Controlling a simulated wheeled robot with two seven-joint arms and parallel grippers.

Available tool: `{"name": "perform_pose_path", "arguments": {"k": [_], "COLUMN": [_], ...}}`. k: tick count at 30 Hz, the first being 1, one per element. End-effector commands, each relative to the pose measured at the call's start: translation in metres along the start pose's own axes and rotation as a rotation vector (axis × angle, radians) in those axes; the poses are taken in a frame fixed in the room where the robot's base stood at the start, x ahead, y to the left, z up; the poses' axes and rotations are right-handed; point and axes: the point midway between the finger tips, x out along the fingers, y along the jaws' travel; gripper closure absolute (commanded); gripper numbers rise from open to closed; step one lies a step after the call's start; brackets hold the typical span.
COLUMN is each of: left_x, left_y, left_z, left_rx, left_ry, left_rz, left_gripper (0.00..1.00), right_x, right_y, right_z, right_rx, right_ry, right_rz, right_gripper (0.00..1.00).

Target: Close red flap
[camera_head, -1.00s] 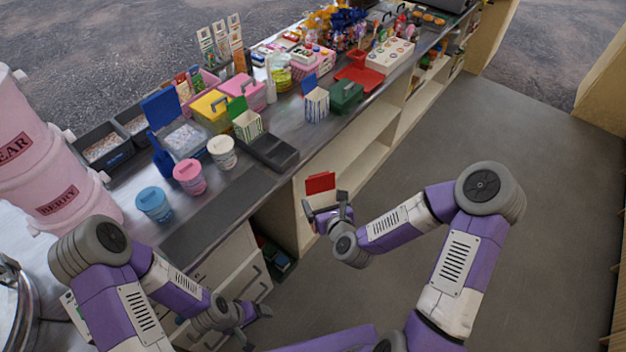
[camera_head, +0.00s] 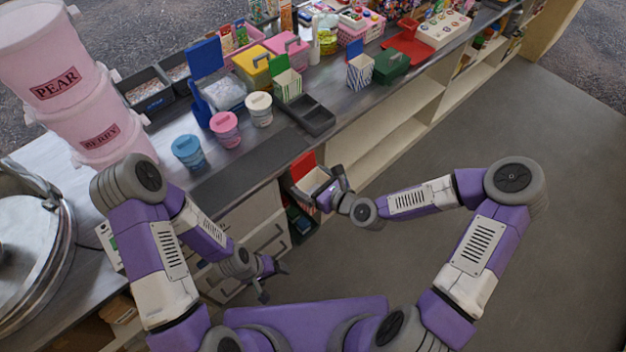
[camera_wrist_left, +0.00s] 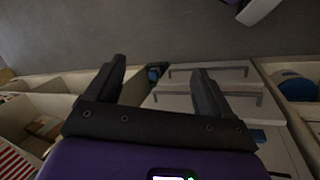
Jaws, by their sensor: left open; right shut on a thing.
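The red flap (camera_head: 303,166) stands raised at the back of a small open box (camera_head: 314,184) with a pale inside. My right gripper (camera_head: 326,194) is shut on that box and holds it up in front of the counter, over the floor. The gripper hides part of the box's right side. My left gripper (camera_head: 266,280) is open and empty, low in front of the drawers, to the lower left of the box. In the left wrist view its two dark fingers (camera_wrist_left: 160,90) are spread with nothing between them. The red flap does not show there.
The counter holds a black divided tray (camera_head: 311,118), blue, pink and white tubs, and a striped box with a green flap (camera_head: 287,84). Drawers (camera_head: 262,240) and open shelves (camera_head: 385,140) are below. The floor (camera_head: 480,130) to the right is clear.

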Motion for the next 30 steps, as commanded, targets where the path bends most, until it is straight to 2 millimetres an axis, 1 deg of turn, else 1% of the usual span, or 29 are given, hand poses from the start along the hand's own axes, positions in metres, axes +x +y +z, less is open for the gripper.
{"name": "perform_pose_path", "arguments": {"k": [2,7,10,11,14,17,20,23,26,27,29,30], "left_x": [0.0,0.002,0.005,0.006,0.007,0.003,-0.008,-0.025,-0.048,-0.058,-0.076,-0.088], "left_y": [0.0,0.004,0.013,0.018,0.04,0.067,0.094,0.118,0.137,0.144,0.151,0.154], "left_z": [0.0,0.004,0.013,0.016,0.027,0.033,0.031,0.022,0.006,-0.002,-0.016,-0.025], "left_rx": [0.0,-0.032,-0.122,-0.161,-0.326,-0.515,-0.699,-0.881,-1.051,-1.118,-1.213,-1.274], "left_ry": [0.0,-0.013,-0.045,-0.059,-0.116,-0.185,-0.252,-0.32,-0.389,-0.417,-0.459,-0.487], "left_rz": [0.0,0.018,0.063,0.084,0.171,0.274,0.38,0.489,0.604,0.652,0.725,0.774], "left_gripper": [0.18,0.43,0.58,0.6,0.6,0.6,0.6,0.6,0.6,0.6,0.6,0.6], "right_x": [0.0,0.0,0.0,0.0,0.0,0.0,0.0,0.0,0.0,0.0,0.0,0.0], "right_y": [0.0,0.0,0.0,0.0,0.0,0.0,0.0,0.0,0.0,0.0,0.0,0.0], "right_z": [0.0,0.0,0.0,0.0,0.0,0.0,0.0,0.0,0.0,0.0,0.0,0.0], "right_rx": [0.0,0.0,0.0,0.0,0.0,0.001,0.001,0.001,0.001,0.001,0.001,0.001], "right_ry": [0.0,0.0,0.0,0.0,0.0,0.0,0.0,0.0,0.0,0.0,0.0,0.0], "right_rz": [0.0,-0.001,-0.001,-0.001,-0.001,-0.001,-0.001,-0.001,-0.001,-0.001,-0.001,-0.001], "right_gripper": [0.34,0.34,0.34,0.34,0.34,0.34,0.34,0.34,0.34,0.34,0.34,0.34]}}
